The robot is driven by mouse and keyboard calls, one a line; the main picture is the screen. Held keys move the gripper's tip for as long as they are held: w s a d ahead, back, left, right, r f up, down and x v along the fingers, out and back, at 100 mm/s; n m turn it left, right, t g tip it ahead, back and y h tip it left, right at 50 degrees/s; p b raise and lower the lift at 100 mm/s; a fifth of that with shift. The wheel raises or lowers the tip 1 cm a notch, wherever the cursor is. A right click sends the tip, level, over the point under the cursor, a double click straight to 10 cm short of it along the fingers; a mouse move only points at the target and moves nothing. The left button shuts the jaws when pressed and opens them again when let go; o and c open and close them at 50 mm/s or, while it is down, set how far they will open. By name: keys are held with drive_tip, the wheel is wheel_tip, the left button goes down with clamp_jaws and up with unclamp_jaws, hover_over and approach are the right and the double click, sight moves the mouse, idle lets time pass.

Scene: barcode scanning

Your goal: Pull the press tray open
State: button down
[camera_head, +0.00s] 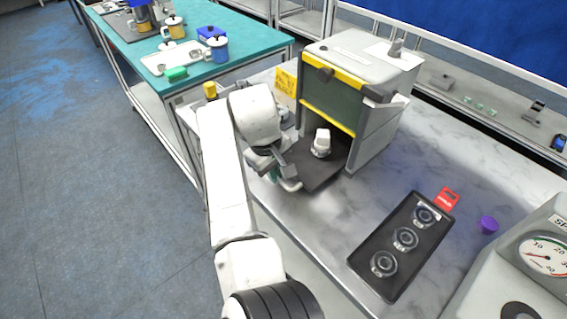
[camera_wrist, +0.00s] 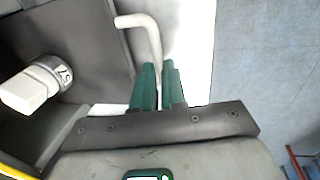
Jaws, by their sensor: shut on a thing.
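The press (camera_head: 352,75) is a pale grey box with yellow-edged front bars, standing on the metal-topped table. Its dark tray (camera_head: 325,180) sticks out of the front opening and carries a white part with a grey round base (camera_head: 321,143). The tray (camera_wrist: 95,35) and white part (camera_wrist: 28,92) also show in the wrist view. A pale bent handle (camera_wrist: 138,21) runs from the tray's edge to between the green fingers of my gripper (camera_wrist: 160,85), which is shut on it. In the head view my gripper (camera_head: 275,175) is at the tray's outer edge, partly hidden by my arm.
A dial machine (camera_head: 540,250) stands at lower right. A green-topped table (camera_head: 255,45) with mugs is behind left; the floor at left is clear.

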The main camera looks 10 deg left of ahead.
drive_tip(key=s+a+p, duration=0.3)
drive_tip(key=s+a, duration=0.1)
drive_tip(key=s, duration=0.1)
idle(0.3)
drive_tip(key=c, duration=1.2)
unclamp_jaws()
drive_tip(key=r, duration=0.3)
drive_tip(key=s+r+b, duration=0.1)
drive_tip(key=r, duration=0.3)
drive_tip(key=a+r, duration=0.1)
drive_tip(key=r, duration=0.2)
drive_tip(key=shift+s+r+b, duration=0.25)
drive_tip(key=shift+r+b, duration=0.05)
